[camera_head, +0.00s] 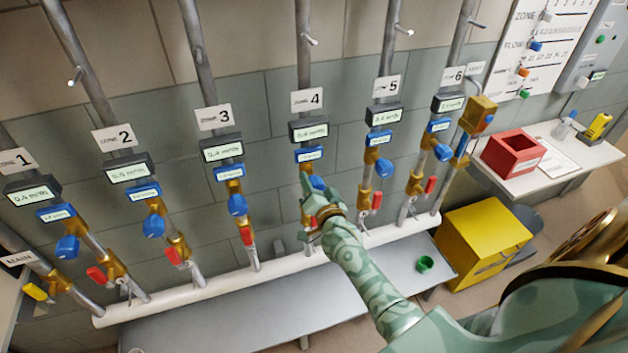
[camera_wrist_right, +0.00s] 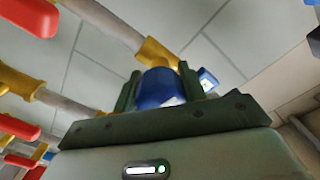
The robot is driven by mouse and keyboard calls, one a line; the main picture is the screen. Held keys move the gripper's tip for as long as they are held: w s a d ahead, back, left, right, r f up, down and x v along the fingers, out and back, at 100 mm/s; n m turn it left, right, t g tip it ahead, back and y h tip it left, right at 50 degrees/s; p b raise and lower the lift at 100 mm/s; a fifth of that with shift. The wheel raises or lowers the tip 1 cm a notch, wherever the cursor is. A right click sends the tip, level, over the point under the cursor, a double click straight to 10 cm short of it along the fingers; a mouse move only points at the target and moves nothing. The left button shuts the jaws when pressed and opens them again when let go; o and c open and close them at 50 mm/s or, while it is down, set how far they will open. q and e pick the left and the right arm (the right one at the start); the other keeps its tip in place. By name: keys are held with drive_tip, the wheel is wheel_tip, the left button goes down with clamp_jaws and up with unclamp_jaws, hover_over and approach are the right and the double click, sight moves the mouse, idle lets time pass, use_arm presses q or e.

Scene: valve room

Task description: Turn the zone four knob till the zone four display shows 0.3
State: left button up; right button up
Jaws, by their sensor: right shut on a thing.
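The zone four pipe carries a "4" sign (camera_head: 306,100), a small display (camera_head: 309,131) below it and a blue labelled block (camera_head: 309,155) under that. The display's digits are too small to read surely. The blue zone four knob (camera_head: 317,183) shows just above my right gripper (camera_head: 311,190). In the right wrist view the knob (camera_wrist_right: 158,88) sits between the two green fingers of my right gripper (camera_wrist_right: 160,85), which is shut on it. The gripper hides part of the knob and the valve below it. My left gripper is not in view.
Neighbouring pipes with similar blue knobs stand close by, such as zone three (camera_head: 237,204) and zone five (camera_head: 383,168). A grey bench (camera_head: 270,310) with a green cup (camera_head: 425,264) runs below. A yellow cabinet (camera_head: 482,240) and a red box (camera_head: 513,153) are to the right.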

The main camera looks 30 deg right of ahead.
drive_tip(key=shift+m, duration=0.5)
drive_tip(key=o, duration=1)
drive_tip(key=shift+c, duration=0.2)
drive_tip(key=p+v, duration=0.2)
drive_tip(key=v, duration=1.4)
drive_tip(key=shift+s+p, duration=0.2)
drive_tip(key=shift+p, duration=0.15)
drive_tip(key=shift+f, duration=0.15)
